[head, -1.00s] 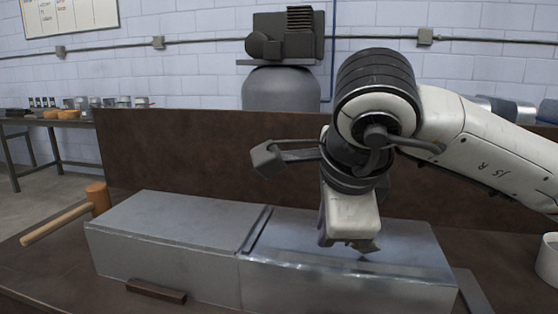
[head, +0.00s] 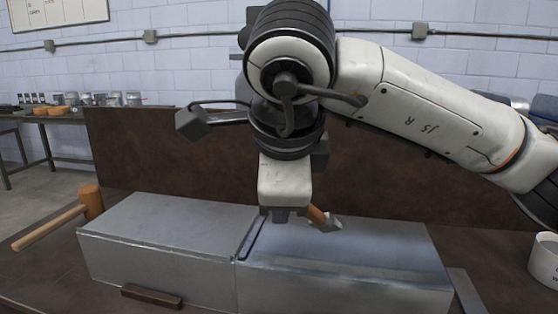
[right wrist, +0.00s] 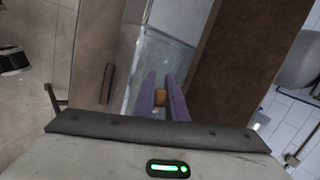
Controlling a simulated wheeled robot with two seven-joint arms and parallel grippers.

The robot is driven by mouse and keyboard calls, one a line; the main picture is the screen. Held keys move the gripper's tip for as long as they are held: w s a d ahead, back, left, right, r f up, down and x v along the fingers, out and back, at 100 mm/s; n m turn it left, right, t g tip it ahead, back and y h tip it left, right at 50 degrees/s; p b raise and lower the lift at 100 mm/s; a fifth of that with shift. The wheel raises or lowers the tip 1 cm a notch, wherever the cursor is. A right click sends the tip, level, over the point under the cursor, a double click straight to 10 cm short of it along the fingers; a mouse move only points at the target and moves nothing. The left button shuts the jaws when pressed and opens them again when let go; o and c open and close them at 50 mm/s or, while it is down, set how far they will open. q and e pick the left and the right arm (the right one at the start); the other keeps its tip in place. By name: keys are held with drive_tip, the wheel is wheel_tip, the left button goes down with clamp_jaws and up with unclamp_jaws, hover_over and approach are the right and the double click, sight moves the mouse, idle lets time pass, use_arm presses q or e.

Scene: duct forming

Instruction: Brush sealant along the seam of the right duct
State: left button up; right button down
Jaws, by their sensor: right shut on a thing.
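Two grey sheet-metal ducts lie end to end on the brown bench, the left duct (head: 165,222) and the right duct (head: 350,275). A raised joint (head: 247,238) runs between them. My right gripper (head: 284,214) is above the right duct near this joint, pointing down. It is shut on a brush (head: 322,218) with a wooden handle and a pale tip, which slants down to the right. Whether the tip touches the metal I cannot tell. In the right wrist view, the handle (right wrist: 160,97) shows between the purple fingers. My left gripper is out of view.
A wooden mallet (head: 88,203) lies left of the left duct. A white pot (head: 544,260) stands at the right edge. A dark bar (head: 152,297) lies against the front of the left duct. A brown panel (head: 180,155) stands behind the ducts.

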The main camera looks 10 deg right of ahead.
wheel_tip(320, 180, up, 5)
drive_tip(key=p, duration=0.2)
drive_tip(key=shift+w+f+p, duration=0.1)
drive_tip(key=shift+f+p, duration=0.05)
drive_tip(key=shift+p, duration=0.2)
idle(0.9)
